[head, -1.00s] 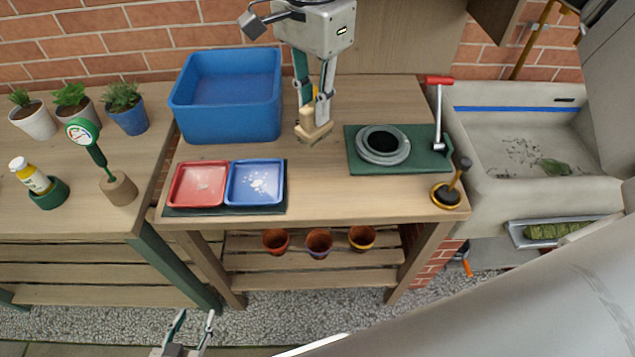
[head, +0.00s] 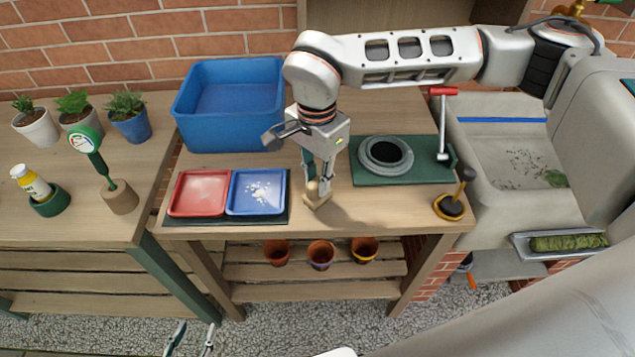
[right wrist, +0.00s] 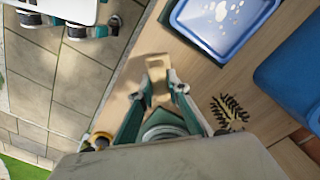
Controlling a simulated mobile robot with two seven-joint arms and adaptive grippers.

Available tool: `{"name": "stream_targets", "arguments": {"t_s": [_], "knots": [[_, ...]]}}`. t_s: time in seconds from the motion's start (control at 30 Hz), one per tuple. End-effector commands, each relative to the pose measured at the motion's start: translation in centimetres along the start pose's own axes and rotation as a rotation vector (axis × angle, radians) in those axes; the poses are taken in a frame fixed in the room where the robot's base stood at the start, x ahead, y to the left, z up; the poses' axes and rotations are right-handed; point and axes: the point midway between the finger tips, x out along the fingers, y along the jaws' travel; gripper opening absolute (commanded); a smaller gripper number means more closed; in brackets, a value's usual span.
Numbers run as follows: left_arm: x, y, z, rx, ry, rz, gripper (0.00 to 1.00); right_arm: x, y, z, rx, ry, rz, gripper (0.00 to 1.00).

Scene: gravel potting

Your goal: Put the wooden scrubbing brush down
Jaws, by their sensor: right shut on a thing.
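The wooden scrubbing brush (head: 317,198) is a pale wooden block in my right gripper (head: 318,182), low over the bench just right of the blue tray. Whether it touches the bench top I cannot tell. In the right wrist view the brush (right wrist: 155,78) sits between the two fingertips of the right gripper (right wrist: 158,86), which is shut on it. Its underside is hidden. My left gripper (head: 190,340) is at the bottom edge of the head view, its fingers apart and empty, well below the bench.
The red tray (head: 199,193) and blue tray (head: 258,191) lie left of the brush. A blue bin (head: 228,105) stands behind; a green mat (head: 420,173) with a grey ring is right. Bare bench lies right of the brush. A dark spiky thing (right wrist: 229,112) lies nearby.

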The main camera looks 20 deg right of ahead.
Motion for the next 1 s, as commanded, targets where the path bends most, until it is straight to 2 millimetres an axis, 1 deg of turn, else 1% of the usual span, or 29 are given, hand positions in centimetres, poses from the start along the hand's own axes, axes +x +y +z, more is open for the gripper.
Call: {"name": "stream_targets", "arguments": {"t_s": [0.03,0.1,0.33,0.47,0.5,0.53,0.57,0.87,1.0], "knots": [[0.03,0.02,0.07,0.0,-0.001,0.0,0.4,0.8,0.07,0.07,0.0,-0.002,0.003,0.0],[0.03,0.02,0.09,0.0,-0.001,0.0,0.4,1.23,-0.01,0.04,-0.001,-0.001,0.0,0.0],[0.02,0.02,0.08,0.0,-0.001,0.0,0.4,1.22,-0.04,0.02,-0.001,0.0,-0.001,0.0],[0.09,0.05,0.24,0.0,-0.002,0.0,0.4,1.57,-0.02,0.03,-0.001,0.0,0.0,0.0],[0.08,0.04,0.2,0.001,-0.002,0.0,0.4,1.54,-0.02,0.02,-0.001,0.0,0.0,0.24],[0.07,0.04,0.19,0.001,-0.002,0.0,0.4,1.52,-0.02,0.02,-0.001,0.0,-0.001,0.32],[0.07,0.04,0.18,0.001,-0.002,0.0,0.4,1.52,-0.02,0.02,-0.001,0.0,0.0,0.33],[0.05,0.0,0.02,0.001,0.001,0.0,0.4,1.46,-0.02,0.03,-0.001,0.0,-0.001,0.33],[0.0,-0.02,-0.12,0.001,0.002,0.0,0.4,0.63,-0.07,0.0,0.0,0.0,-0.002,0.33]]}}
